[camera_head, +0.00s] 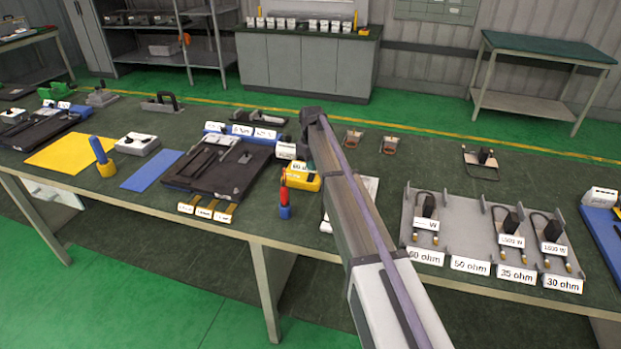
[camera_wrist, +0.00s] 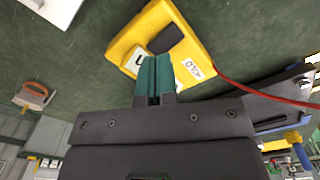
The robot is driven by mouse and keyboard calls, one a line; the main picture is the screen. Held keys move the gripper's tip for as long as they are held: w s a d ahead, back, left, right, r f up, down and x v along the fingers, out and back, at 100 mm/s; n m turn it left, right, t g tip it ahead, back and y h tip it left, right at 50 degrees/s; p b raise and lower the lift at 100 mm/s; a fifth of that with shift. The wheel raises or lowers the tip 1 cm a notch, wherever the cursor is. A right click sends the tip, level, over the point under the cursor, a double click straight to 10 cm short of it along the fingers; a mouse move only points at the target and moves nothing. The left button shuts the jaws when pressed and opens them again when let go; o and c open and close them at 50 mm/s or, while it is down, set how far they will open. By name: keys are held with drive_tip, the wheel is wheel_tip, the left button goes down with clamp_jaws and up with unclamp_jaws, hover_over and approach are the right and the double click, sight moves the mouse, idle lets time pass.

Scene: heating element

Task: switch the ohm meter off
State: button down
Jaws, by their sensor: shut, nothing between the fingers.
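The yellow ohm meter (camera_head: 303,182) sits on the dark green table, left of my arm in the head view. In the wrist view, the ohm meter (camera_wrist: 186,42) lies just beyond my fingers, with a dark display, a white label and a white switch part (camera_wrist: 134,61) bearing a black mark. My gripper (camera_wrist: 155,60) is shut and empty. Its teal fingertips overlap the meter's near edge beside the white part; I cannot tell whether they touch. Part of the white switch area is hidden by the fingers.
A red lead (camera_wrist: 250,93) runs from the meter. A red and blue tool (camera_head: 284,200) stands left of it. A dark fixture (camera_head: 230,175) lies further left. To the right is a grey rack (camera_head: 468,235) with heating elements and ohm labels.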

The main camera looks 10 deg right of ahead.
sight(312, 175)
drive_tip(key=shift+f+b, duration=1.3)
drive_tip(key=shift+f, duration=0.05)
idle(0.4)
wheel_tip(312, 175, up, 7)
drive_tip(key=p, duration=0.7)
drive_tip(key=shift+r, duration=0.1)
